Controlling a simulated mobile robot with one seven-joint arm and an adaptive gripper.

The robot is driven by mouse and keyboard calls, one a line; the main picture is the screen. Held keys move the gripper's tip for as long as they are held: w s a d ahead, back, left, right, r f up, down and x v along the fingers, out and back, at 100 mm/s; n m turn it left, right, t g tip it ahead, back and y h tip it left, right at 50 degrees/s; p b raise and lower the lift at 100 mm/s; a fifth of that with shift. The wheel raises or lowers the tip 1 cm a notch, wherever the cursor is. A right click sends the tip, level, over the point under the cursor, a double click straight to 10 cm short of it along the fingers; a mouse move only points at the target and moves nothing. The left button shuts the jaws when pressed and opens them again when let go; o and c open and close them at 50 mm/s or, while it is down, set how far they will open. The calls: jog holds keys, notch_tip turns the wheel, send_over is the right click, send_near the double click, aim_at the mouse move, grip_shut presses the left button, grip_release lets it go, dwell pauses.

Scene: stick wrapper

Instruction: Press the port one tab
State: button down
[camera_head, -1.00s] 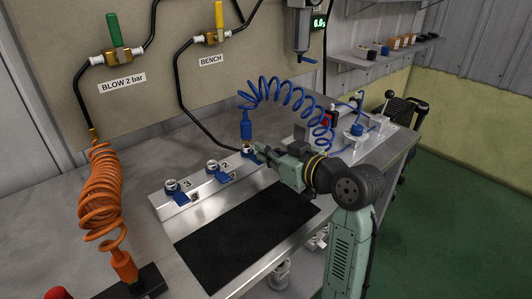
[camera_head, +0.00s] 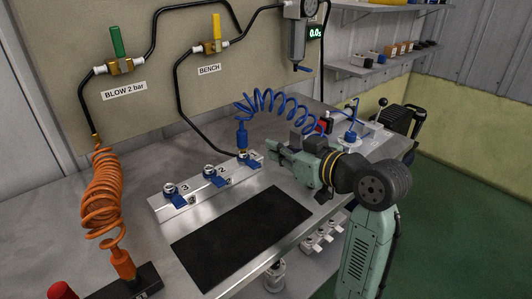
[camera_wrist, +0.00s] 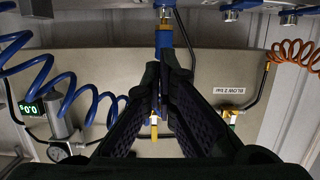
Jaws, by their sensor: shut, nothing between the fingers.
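The manifold block (camera_head: 205,190) on the bench carries ports marked 2 and 3. Port one (camera_head: 243,154) is at its right end, with a blue tab (camera_head: 254,164) in front. A blue hose plug (camera_head: 242,134) stands upright at port one. My gripper (camera_head: 271,150) is shut and empty, a little to the right of port one and apart from the tab. In the wrist view, which is upside down, the shut fingertips (camera_wrist: 161,75) lie below the blue plug (camera_wrist: 164,40); the fingers hide part of what is behind them.
A blue coiled hose (camera_head: 280,105) arches behind my gripper. Ports two (camera_head: 209,170) and three (camera_head: 171,188) stand to the left. A black mat (camera_head: 240,238) lies in front. An orange coil (camera_head: 102,195) hangs at left. Valves with green (camera_head: 117,40) and yellow handles are on the wall.

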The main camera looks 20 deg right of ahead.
jog(key=shift+v, duration=2.15)
jog(key=shift+r, duration=0.1)
